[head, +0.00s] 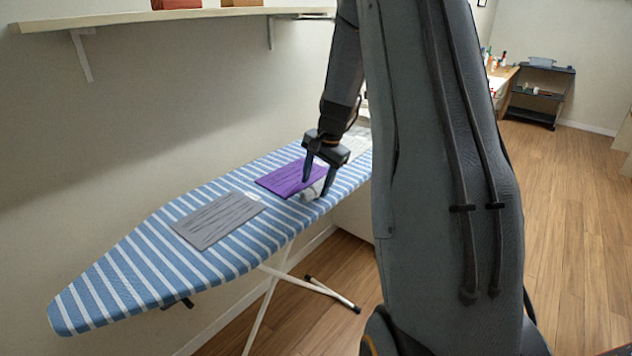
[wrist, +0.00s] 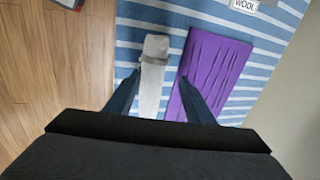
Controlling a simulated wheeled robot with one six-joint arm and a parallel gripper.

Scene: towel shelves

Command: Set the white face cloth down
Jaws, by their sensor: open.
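The white face cloth, a narrow pale roll or fold (wrist: 153,75), appears to lie on the blue-and-white striped ironing board (head: 130,275), beside a flat purple cloth (head: 288,179). In the head view the white cloth (head: 312,191) shows low between my fingers. My gripper (head: 317,188) is open and points down over it. In the wrist view my gripper (wrist: 159,84) has its left finger close beside the white cloth and its right finger over the purple cloth's near edge. Whether the left finger touches the white cloth cannot be told.
A grey cloth (head: 217,219) lies flat on the board, left of the purple one. A label reading WOOL (wrist: 243,5) lies beyond the purple cloth. A wall shelf (head: 150,18) hangs above. My arm hides the board's right end in the head view. Wooden floor (head: 580,220) is open at right.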

